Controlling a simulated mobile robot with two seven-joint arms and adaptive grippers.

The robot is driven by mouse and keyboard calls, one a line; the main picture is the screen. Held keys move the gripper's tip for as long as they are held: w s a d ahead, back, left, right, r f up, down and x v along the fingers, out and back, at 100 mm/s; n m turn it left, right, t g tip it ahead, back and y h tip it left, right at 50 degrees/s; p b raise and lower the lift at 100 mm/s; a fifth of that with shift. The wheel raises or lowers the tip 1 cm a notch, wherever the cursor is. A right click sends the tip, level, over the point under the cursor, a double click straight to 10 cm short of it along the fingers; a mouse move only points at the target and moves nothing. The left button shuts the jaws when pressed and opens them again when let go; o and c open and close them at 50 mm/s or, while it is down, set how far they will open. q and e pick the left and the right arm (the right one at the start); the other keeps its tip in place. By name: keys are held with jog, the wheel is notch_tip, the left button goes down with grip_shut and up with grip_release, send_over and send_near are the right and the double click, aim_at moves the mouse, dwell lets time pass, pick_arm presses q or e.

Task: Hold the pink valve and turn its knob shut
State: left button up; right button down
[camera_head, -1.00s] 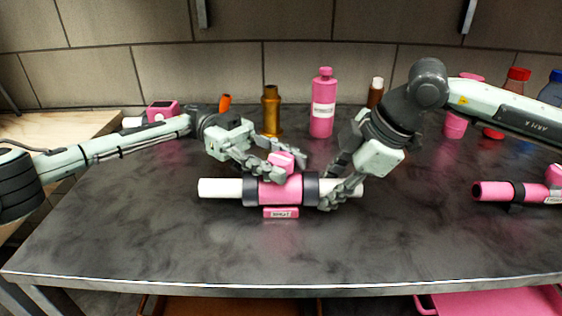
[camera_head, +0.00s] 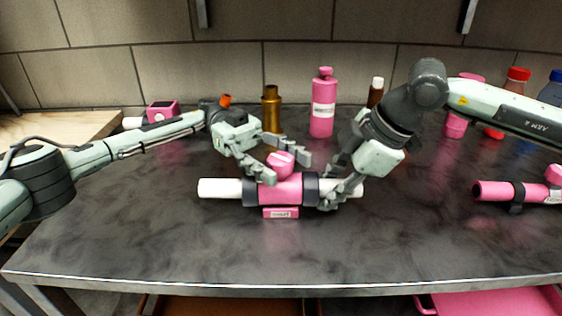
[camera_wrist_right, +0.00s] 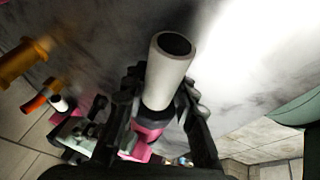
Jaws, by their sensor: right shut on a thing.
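The pink valve (camera_head: 282,190) lies across the middle of the table, with a dark collar and a white pipe end on each side. Its pink knob (camera_head: 280,159) stands on top, and a small labelled pink plate (camera_head: 281,212) sits in front. My right gripper (camera_head: 337,187) is shut on the valve at its right end, around the dark collar and pipe. In the right wrist view, the white pipe end (camera_wrist_right: 168,70) shows between the fingers of this gripper (camera_wrist_right: 160,92). My left gripper (camera_head: 288,167) is open, with its fingers apart on either side of the knob.
Behind the valve stand a brass fitting (camera_head: 271,110), a pink bottle (camera_head: 322,104) and a brown bottle (camera_head: 376,92). Another pink pipe piece (camera_head: 500,191) lies at the right. The front of the dark table (camera_head: 300,255) is clear.

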aim_at(281, 158)
pick_arm(q)
notch_tip(281, 158, up, 10)
jog(key=shift+r, duration=0.1)
dwell(0.6)
